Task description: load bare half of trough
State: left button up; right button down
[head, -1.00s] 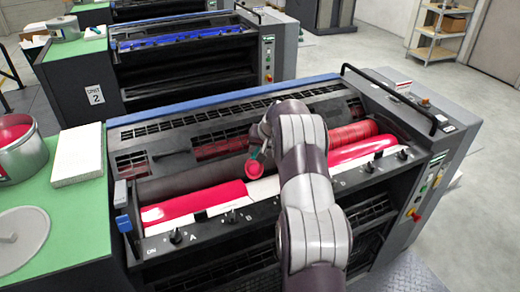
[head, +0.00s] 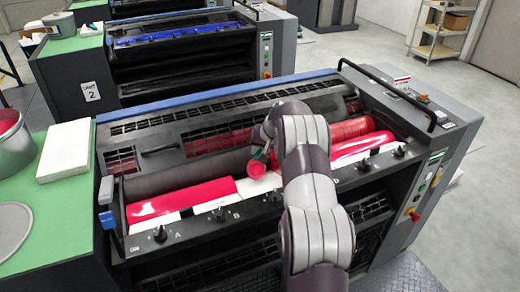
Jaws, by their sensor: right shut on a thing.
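The ink trough (head: 215,208) runs along the front of the near press. Glossy red ink (head: 180,200) covers its left part, and more red ink (head: 362,148) lies at its right part. A pale bare stretch (head: 250,187) shows just right of the left ink; my right arm hides the part further right. My right gripper (head: 265,150) is over the middle of the trough, mostly hidden by its own wrist. It is shut on a small teal-green tool (head: 263,155) with a red, ink-covered end (head: 257,169), close above the bare stretch. My left gripper is out of view.
A dark roller (head: 185,175) lies behind the trough. Adjustment keys (head: 219,214) line its front edge. A black rail (head: 390,95) rises at right. On the green top at left are a white block (head: 66,150), an ink can (head: 12,145) and a round lid (head: 12,230).

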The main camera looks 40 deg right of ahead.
jog(key=shift+a, duration=0.1)
jog(key=shift+f, duration=0.1)
jog(key=shift+f+b, duration=0.6)
dwell(0.8)
notch_tip(320, 180, up, 11)
jog(key=p, duration=0.7)
jog(key=shift+f, duration=0.15)
